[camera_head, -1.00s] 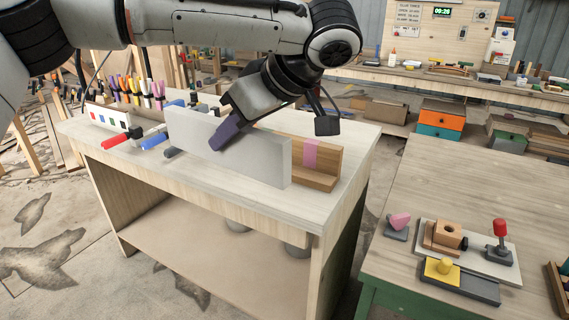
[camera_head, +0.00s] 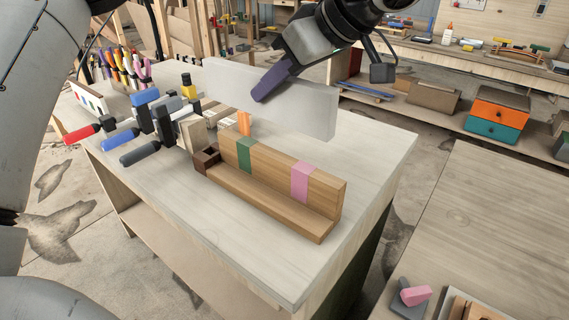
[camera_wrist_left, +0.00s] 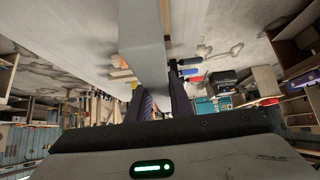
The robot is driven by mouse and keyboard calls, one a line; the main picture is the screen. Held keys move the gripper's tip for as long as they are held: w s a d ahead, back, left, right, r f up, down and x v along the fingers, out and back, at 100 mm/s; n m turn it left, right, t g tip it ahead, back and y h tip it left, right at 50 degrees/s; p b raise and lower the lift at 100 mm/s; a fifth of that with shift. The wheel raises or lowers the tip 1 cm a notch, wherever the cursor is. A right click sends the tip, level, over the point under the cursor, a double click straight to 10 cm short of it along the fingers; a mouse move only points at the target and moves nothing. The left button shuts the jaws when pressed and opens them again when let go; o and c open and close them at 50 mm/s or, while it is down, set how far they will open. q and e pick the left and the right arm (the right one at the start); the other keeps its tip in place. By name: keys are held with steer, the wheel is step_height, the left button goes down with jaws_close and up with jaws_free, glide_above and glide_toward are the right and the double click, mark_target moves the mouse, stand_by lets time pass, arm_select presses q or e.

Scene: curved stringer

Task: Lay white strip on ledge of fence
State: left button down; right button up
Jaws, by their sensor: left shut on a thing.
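The white strip (camera_head: 222,82) is a long pale board held on edge in the air, above and behind the wooden fence (camera_head: 262,162). My left gripper (camera_head: 268,86) is shut on it near its middle. In the left wrist view the strip (camera_wrist_left: 143,40) runs between the two dark fingers (camera_wrist_left: 161,105). The fence has an upright back with a green band (camera_head: 244,154) and a pink band (camera_head: 301,181). A low ledge (camera_head: 265,204) runs along its front and is bare. My right gripper is not in view.
Clamps with red, blue and grey handles (camera_head: 132,140) crowd the fence's left end, with a small dark brown block (camera_head: 206,160) beside them. The bench top (camera_head: 200,232) in front of the fence is clear. A second table (camera_head: 480,200) stands at right.

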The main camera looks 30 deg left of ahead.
mark_target(264, 117)
arm_select(q)
steer(key=f, duration=0.4)
steer(key=shift+s+f, duration=0.35)
steer(key=shift+f, duration=0.05)
step_height(264, 117, down, 5)
steer(key=shift+r, duration=0.2)
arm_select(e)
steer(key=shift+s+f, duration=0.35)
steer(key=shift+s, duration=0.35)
arm_select(q)
steer(key=shift+f, duration=0.1)
steer(key=shift+w+f+b, duration=0.1)
steer(key=shift+f+b, duration=0.25)
steer(key=shift+f, duration=0.15)
steer(key=c, duration=1.6)
jaws_free()
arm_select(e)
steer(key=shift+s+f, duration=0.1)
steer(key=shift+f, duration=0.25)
